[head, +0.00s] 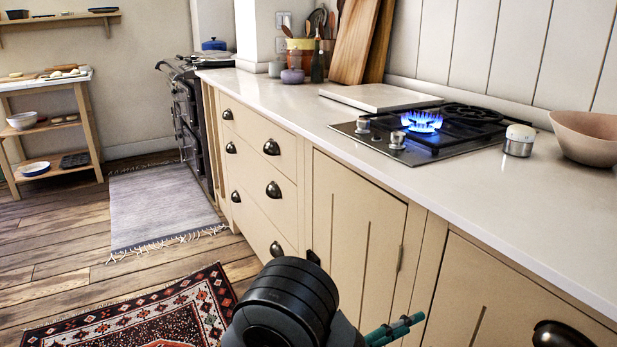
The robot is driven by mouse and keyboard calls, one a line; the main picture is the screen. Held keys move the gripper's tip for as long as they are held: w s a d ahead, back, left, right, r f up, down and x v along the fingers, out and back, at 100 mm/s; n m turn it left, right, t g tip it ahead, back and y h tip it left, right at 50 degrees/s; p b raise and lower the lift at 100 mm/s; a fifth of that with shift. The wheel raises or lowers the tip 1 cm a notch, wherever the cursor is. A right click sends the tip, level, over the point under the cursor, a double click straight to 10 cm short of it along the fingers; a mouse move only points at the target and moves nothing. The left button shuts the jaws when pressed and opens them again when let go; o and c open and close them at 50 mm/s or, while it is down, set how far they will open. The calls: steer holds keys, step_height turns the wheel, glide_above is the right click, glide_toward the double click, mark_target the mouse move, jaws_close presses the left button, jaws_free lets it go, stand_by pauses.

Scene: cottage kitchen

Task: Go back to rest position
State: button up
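My arm shows at the bottom middle of the head view as a black rounded joint, low in front of the cream cabinets (355,230). My gripper is not visible in this view. I cannot see whether it holds anything. Thin dark green rods or cables stick out to the right beside the arm joint. The arm is below the level of the white countertop (480,190) and in front of it.
A gas hob (375,150) has one burner lit with a blue flame (421,121). A white-and-silver timer-like object (518,140) and a pinkish bowl (588,137) stand right of it. Cutting boards (357,40) lean on the wall. Rugs (160,205) lie on the open floor at left.

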steer(key=shift+w+a+r+p, duration=0.45)
steer(key=shift+w+a+r, duration=0.15)
steer(key=shift+w+a, duration=0.2)
steer(key=shift+s, duration=0.1)
steer(key=shift+c, duration=0.4)
stand_by(0.9)
